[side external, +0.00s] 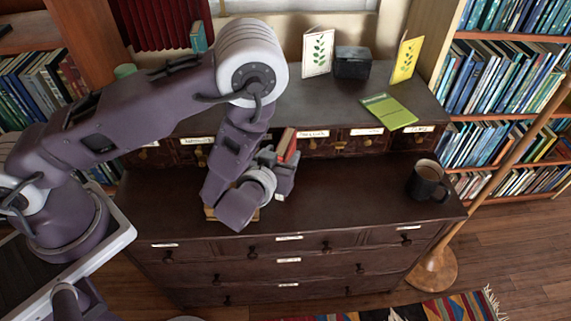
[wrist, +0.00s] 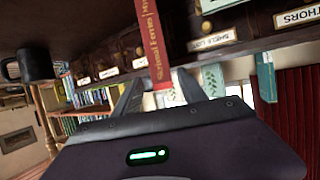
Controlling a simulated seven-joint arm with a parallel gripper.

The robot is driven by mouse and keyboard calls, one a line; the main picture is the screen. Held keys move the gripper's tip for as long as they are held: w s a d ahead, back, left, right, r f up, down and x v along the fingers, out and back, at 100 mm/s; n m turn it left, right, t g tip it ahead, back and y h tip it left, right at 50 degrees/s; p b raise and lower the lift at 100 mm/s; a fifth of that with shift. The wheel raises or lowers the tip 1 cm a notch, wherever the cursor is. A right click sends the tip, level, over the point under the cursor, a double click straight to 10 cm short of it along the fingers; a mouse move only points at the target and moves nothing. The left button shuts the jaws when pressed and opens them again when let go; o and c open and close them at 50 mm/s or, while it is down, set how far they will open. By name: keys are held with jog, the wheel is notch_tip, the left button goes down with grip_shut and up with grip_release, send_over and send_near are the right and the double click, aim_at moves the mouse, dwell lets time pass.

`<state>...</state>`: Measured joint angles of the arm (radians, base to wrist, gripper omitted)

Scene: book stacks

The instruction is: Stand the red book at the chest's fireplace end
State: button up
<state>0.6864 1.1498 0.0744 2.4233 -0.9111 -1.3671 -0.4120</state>
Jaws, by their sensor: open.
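The red book (side external: 287,146) shows at my gripper in front of the small drawers, its lower part hidden by the gripper. In the wrist view the red book (wrist: 152,42) has its lettered spine towards the camera. Its end lies between my two spread fingers (wrist: 160,92), with gaps visible at the sides. My gripper (side external: 284,168) is open around it, low over the chest's lower top. The dark wooden chest (side external: 340,195) has a raised back part with labelled small drawers. I cannot make out a fireplace in either view.
A dark mug (side external: 427,182) stands at the right of the lower top. A green book (side external: 388,111) lies on the raised part, near a black box (side external: 352,63), a white leaf card (side external: 317,52) and a yellow card (side external: 406,60). A teal book (side external: 198,37) stands back left. The lower top's middle right is clear.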

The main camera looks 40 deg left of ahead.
aim_at(286, 146)
jog(key=x, duration=0.5)
jog(key=shift+a+r, duration=0.1)
jog(key=shift+a, duration=0.15)
grip_shut()
jog(key=shift+r, duration=0.1)
dwell(0.9)
